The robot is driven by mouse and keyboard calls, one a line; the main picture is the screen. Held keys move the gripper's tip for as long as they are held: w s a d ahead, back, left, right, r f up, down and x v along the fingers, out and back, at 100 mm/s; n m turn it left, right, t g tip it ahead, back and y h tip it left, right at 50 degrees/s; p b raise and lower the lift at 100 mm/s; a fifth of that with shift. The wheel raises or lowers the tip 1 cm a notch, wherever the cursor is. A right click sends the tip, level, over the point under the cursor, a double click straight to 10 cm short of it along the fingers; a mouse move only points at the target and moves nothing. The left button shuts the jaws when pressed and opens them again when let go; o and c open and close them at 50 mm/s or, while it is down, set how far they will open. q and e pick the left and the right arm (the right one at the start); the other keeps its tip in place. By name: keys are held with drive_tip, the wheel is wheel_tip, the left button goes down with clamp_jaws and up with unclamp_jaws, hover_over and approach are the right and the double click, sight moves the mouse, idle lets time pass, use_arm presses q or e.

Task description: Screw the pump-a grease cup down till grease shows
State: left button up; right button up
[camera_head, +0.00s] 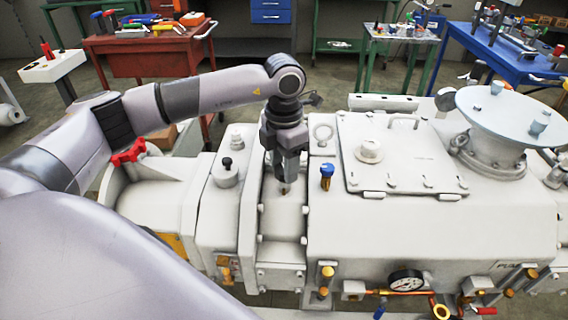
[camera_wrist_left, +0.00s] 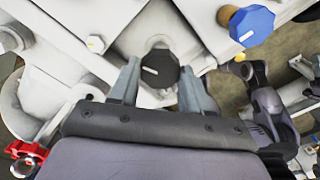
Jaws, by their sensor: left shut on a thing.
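My left gripper (camera_head: 285,176) points down onto the white pump housing. In the left wrist view its two fingers (camera_wrist_left: 168,88) stand on either side of a black cap (camera_wrist_left: 160,68) with a white line on top, and they are shut on it. In the head view the gripper hides most of this cup; only a small brass-coloured part (camera_head: 284,188) shows below the fingers. Whether grease shows cannot be told. A blue-capped cup with a brass base (camera_head: 327,172) stands to the right, apart from the gripper; it also shows in the left wrist view (camera_wrist_left: 250,26). My right gripper is not in view.
A bolted cover plate (camera_head: 400,150) lies farther right. A pressure gauge (camera_head: 406,280) is at the front. A red workbench (camera_head: 140,62) and blue workbench (camera_head: 520,63) stand behind.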

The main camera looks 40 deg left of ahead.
sight(283, 169)
use_arm(q)
drive_tip(key=shift+r, duration=0.1)
drive_tip(key=o, duration=1.1)
drive_tip(key=shift+c, duration=0.2)
drive_tip(key=shift+r+b, duration=0.3)
drive_tip(key=shift+r, duration=3.25)
drive_tip(key=shift+s, duration=0.1)
